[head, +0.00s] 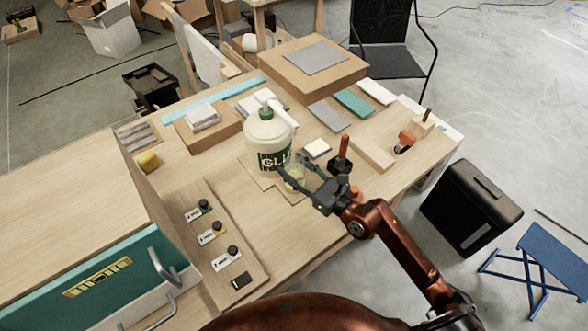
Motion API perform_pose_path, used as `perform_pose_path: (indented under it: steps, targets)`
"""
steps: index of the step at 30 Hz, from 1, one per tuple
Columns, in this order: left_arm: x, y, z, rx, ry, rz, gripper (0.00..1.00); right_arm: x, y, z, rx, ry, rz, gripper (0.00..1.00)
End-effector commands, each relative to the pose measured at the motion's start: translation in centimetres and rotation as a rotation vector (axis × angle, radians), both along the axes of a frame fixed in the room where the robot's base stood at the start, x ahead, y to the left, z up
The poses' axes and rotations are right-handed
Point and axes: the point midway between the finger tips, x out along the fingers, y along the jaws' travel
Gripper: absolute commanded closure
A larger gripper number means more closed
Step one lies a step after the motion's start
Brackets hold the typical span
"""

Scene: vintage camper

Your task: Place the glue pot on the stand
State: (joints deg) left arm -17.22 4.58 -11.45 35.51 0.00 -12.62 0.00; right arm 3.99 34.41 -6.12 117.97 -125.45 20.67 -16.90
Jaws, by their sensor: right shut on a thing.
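My right gripper (292,172) comes in from the lower right. Its fingers are shut on a small, clear pot with yellowish contents (294,182), which looks like the glue pot; the fingers partly hide it. It is low over or on the workbench, just in front of a large cream bottle (268,138) with a green cap and a "GLU…" label. A thin, flat brown board (257,177) lies under the bottle and pot. A small pale square block (317,148) sits just behind the gripper. I cannot tell which piece is the stand. My left gripper is out of view.
A tool with an orange handle (342,154) stands close to the right of the gripper. A panel with black knobs (216,240) lies front left. A cardboard box (312,67) and coloured sheets (353,103) are behind. Bare wood (300,235) shows at the bench front.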

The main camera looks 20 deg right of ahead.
Motion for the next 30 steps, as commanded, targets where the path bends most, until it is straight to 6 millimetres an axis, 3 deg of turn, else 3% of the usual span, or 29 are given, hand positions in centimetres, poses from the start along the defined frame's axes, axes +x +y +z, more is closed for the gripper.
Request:
perform_pose_path:
  steps: [13,14,21,30]
  targets:
    - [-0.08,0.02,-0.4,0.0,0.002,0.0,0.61,-0.02,0.06,-0.73,0.003,-0.001,0.001,1.0]
    - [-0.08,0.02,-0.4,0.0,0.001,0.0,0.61,-0.02,0.06,-0.81,0.002,0.001,0.001,0.55]
    - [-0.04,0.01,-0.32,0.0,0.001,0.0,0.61,-0.03,0.06,-0.69,0.001,0.0,0.001,0.39]
    - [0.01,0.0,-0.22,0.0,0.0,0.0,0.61,-0.03,0.06,-0.52,0.0,-0.001,0.001,0.39]
